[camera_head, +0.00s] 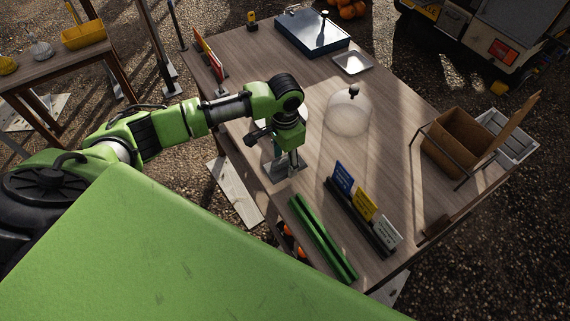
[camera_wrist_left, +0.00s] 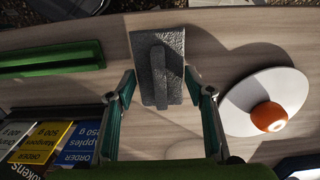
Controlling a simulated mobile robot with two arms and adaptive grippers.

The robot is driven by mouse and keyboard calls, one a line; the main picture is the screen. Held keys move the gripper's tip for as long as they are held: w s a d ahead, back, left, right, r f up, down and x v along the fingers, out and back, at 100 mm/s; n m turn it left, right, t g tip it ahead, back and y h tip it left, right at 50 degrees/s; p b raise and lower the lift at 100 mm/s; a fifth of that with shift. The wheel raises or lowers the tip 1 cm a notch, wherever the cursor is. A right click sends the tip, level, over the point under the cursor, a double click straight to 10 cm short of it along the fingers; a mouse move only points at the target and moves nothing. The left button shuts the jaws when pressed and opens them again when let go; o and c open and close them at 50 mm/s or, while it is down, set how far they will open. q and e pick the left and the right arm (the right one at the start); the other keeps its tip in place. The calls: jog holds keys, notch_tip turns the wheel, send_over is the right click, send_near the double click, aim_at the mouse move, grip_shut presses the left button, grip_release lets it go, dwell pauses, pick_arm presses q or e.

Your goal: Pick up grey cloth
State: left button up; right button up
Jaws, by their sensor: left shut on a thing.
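The grey cloth (camera_head: 283,170) lies near the table's left edge in the head view. It is a small textured rectangle with a raised strip along its middle. In the left wrist view the grey cloth (camera_wrist_left: 175,88) sits between the two fingers of my left gripper (camera_wrist_left: 162,86). My left gripper (camera_head: 290,165) points down over the cloth and is shut on it, with a finger at each side. The gripper hides part of the cloth in the head view. My right gripper is not in view.
A green rail (camera_head: 322,238) and a rack of blue, yellow and white signs (camera_head: 364,205) stand in front. A clear dome (camera_head: 348,112) is right of my gripper. A brown crate (camera_head: 455,142) and a dark blue case (camera_head: 312,33) are farther off.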

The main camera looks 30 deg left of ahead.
pick_arm(q)
jog(key=w+d+r, duration=0.1)
jog(key=r, duration=0.1)
jog(key=w+d+r+b, duration=0.1)
jog(key=d+r, duration=0.1)
jog(key=w+d+r+b, duration=0.1)
jog(key=w+r, duration=0.1)
jog(key=shift+d+r, duration=0.2)
jog(key=shift+d, duration=0.05)
jog(key=w+d+r+b, duration=0.2)
jog(key=w+d+r, duration=0.1)
jog(key=w+d, duration=0.2)
jog(key=shift+w+d+r+b, duration=0.35)
jog(key=shift+d+r+b, duration=0.05)
jog(key=shift+o, duration=0.6)
jog(key=shift+s+f, duration=0.1)
